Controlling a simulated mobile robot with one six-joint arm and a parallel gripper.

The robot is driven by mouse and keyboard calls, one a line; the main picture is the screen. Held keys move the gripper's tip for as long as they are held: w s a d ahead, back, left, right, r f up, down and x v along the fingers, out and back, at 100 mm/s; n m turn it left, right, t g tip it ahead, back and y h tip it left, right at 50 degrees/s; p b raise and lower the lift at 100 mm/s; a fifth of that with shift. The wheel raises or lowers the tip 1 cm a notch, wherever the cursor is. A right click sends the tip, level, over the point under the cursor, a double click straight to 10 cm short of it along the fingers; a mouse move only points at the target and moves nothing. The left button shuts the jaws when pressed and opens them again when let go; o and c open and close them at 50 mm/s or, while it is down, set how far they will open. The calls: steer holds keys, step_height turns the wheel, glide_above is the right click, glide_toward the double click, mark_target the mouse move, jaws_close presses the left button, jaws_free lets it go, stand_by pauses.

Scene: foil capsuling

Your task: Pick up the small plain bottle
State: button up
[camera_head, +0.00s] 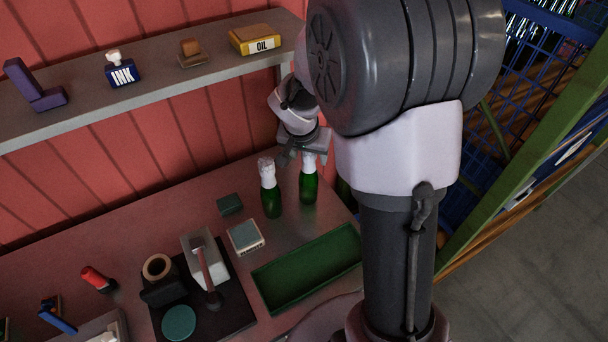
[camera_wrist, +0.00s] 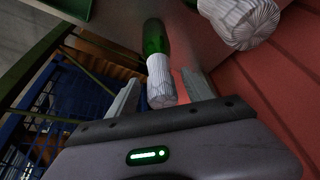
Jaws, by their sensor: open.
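Two green bottles with white foil tops stand upright on the bench, the left bottle (camera_head: 270,192) and the right bottle (camera_head: 308,186). My gripper (camera_head: 304,156) is at the top of the right bottle. In the wrist view, the white neck of this bottle (camera_wrist: 160,82) lies between the two open fingers of my gripper (camera_wrist: 162,78), with a gap on each side. The left bottle's ribbed white top (camera_wrist: 240,20) is outside the fingers.
A green tray (camera_head: 308,268) lies in front of the bottles. A small box (camera_head: 246,237) and a dark green block (camera_head: 230,204) are to the left. A shelf (camera_head: 150,88) with an ink bottle (camera_head: 122,70) and oil box (camera_head: 255,39) runs along the red wall behind.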

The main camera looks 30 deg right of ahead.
steer(key=x, duration=0.3)
steer(key=shift+w+d+f, duration=0.25)
steer(key=shift+w, duration=0.1)
steer(key=shift+s+r, duration=0.1)
steer(key=shift+c, duration=0.2)
jaws_close()
stand_by(0.7)
